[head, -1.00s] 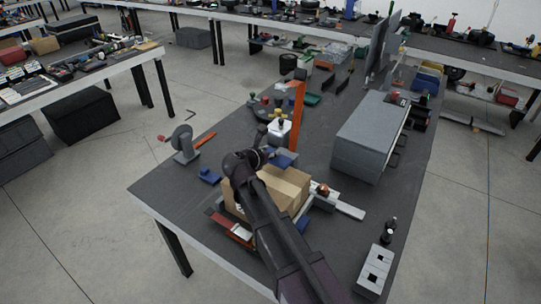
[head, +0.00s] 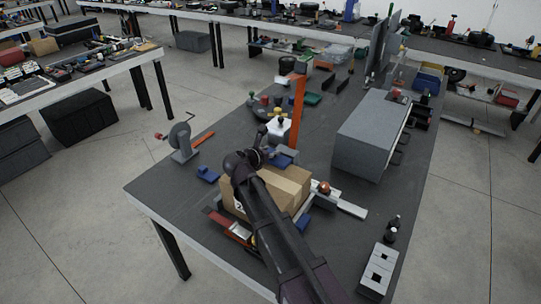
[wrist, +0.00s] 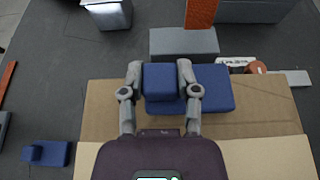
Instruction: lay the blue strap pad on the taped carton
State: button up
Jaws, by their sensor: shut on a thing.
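The taped carton (head: 288,187) is a brown box on the grey bench, with a paler tape band across its top; it fills the lower part of the wrist view (wrist: 262,115). My gripper (wrist: 161,80) is shut on the raised block of the blue strap pad (wrist: 215,88). The pad's flat part spreads out to the right of the fingers, over the carton's far edge in the wrist view. In the head view the pad (head: 284,155) shows blue beyond my arm. I cannot tell whether it touches the carton. My arm hides part of the carton.
A grey block (wrist: 183,42) lies just beyond the pad. An orange upright (head: 298,108) stands behind the carton. A second blue piece (head: 207,174) lies to the left. A grey cabinet (head: 364,140) stands right, and a white bar with a reddish knob (head: 325,187) lies beside the carton.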

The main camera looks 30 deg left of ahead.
jog(key=shift+f, duration=0.1)
dwell(0.3)
jog(key=o, duration=0.9)
jog(key=shift+o, duration=0.2)
jog(key=shift+s+r, duration=0.25)
jog(key=shift+r, duration=0.05)
jog(key=p+v, duration=0.4)
jog(key=v, duration=0.7)
jog(key=shift+s+r+p, duration=0.1)
jog(key=shift+s+p, duration=0.1)
jog(key=shift+p, duration=0.15)
